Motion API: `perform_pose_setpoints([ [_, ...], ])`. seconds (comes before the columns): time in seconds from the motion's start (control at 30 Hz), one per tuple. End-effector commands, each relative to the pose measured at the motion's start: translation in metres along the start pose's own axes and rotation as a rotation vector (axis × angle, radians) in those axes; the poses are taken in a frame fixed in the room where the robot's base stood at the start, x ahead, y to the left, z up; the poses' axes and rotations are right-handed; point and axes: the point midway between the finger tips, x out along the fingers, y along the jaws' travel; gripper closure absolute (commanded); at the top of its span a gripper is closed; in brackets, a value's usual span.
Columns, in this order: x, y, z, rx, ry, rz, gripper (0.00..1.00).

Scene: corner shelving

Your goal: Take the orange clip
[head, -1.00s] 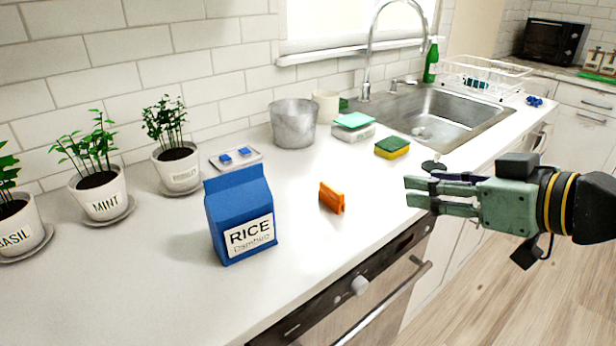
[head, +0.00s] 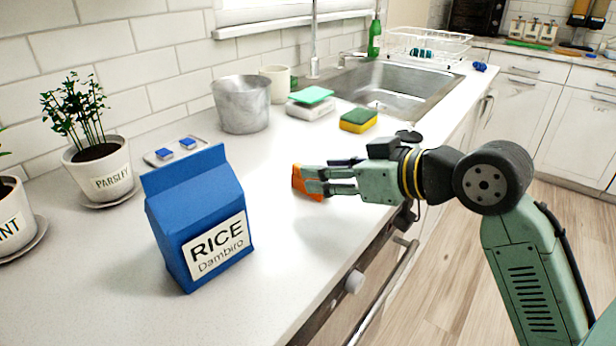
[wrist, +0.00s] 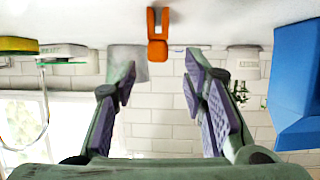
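The orange clip (head: 298,184) stands on the white counter, right of the blue rice bag. In the head view the fingertips of my gripper (head: 312,180) overlap its right side. In the wrist view, which is upside down, the clip (wrist: 158,48) is at the top middle. There the two fingers of my gripper (wrist: 160,75) are spread apart with nothing between them. The clip lines up sideways with the gap but lies toward the counter side, beyond the fingertips. I cannot tell whether a finger touches it.
The rice bag (head: 196,220) stands left of the clip; it also shows in the wrist view (wrist: 298,85). Behind are a metal pot (head: 241,105), a mug (head: 276,81) and sponges, one yellow and green (head: 358,121). The counter around the clip is clear.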

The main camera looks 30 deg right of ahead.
Motion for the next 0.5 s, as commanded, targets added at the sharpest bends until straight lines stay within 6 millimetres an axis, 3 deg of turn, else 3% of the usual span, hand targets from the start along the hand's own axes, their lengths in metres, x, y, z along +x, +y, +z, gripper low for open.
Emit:
perform_pose_setpoints([
  [0.3,0.041,0.002,-0.002,0.000,-0.003,0.000,0.61],
  [0.5,0.050,0.002,-0.001,0.000,0.001,0.002,0.61],
])
